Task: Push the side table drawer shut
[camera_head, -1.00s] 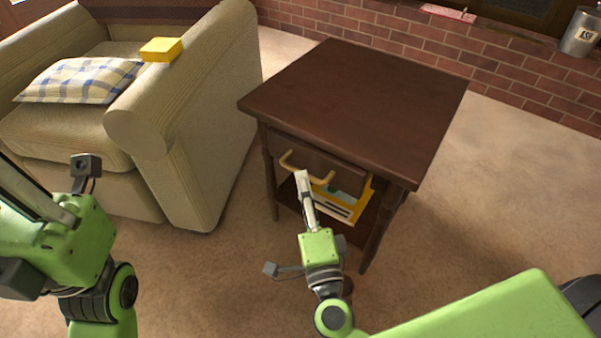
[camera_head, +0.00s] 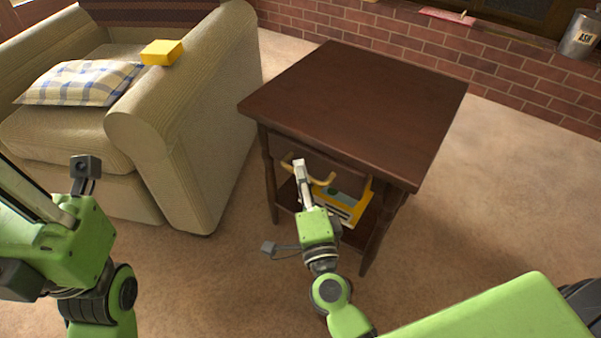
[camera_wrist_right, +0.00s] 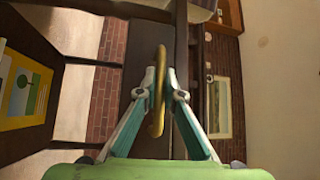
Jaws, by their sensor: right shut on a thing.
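The side table (camera_head: 365,95) is dark brown wood with a square top. Its drawer front (camera_head: 325,160) sits under the top's front edge, mostly shaded, and looks nearly flush; any small gap is hidden. A yellow curved handle (camera_head: 322,181) is on the drawer front. My right gripper (camera_head: 299,166) is shut on this handle. In the right wrist view, its two fingers (camera_wrist_right: 158,92) close around the middle of the handle (camera_wrist_right: 160,58), in front of the dark drawer front (camera_wrist_right: 132,75). My left gripper (camera_head: 30,195) is at the left edge, away from the table, its fingertips cut off.
A beige armchair (camera_head: 185,130) stands left of the table, with a checked cushion (camera_head: 80,82) and a yellow box (camera_head: 161,52). A brick wall (camera_head: 450,55) is behind. Carpet (camera_head: 480,210) is clear at right.

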